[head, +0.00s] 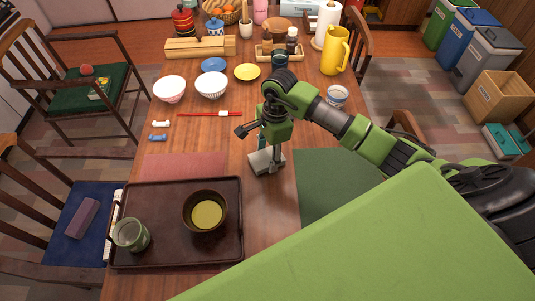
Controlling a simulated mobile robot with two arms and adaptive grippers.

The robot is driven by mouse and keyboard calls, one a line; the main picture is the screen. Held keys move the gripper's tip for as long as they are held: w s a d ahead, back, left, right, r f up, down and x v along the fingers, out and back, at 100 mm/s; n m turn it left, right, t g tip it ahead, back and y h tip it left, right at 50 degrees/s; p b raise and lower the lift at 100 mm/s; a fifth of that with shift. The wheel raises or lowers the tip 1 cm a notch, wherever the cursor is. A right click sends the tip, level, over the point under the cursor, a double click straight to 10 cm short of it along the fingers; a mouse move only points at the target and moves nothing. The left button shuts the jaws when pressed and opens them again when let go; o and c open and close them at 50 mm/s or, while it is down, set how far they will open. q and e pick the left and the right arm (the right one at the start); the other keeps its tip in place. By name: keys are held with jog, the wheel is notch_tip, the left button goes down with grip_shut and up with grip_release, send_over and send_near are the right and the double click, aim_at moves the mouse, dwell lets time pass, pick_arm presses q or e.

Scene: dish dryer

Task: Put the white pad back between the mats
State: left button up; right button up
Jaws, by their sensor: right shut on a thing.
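The white pad (258,164) is a small light-grey to white block at the table's middle, between the dull red mat (180,166) on the left and the dark green mat (330,186) on the right. My right gripper (275,158) reaches down from above and is shut on the pad. The fingers cover part of it. I cannot tell whether the pad touches the table. The red mat is partly covered by a tray, and the green mat is partly hidden by my green body part in front. My left gripper is out of view.
A dark tray (168,256) with a brown bowl (190,212) and a green cup (130,235) stands front left. Two white bowls (211,86), a red chopstick-like stick (208,114) and a patterned cup (337,97) stand beyond. Bare wood surrounds the pad.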

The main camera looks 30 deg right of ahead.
jog(key=o, duration=1)
jog(key=shift+r+p, duration=0.15)
jog(key=shift+p, duration=0.15)
jog(key=shift+w+r, duration=0.1)
jog(key=shift+r, duration=0.25)
jog(key=r, duration=0.3)
jog(key=d+r+b, duration=0.1)
jog(key=r, duration=0.7)
jog(key=shift+d+r, duration=0.1)
jog(key=shift+d, duration=0.1)
jog(key=shift+s, duration=0.2)
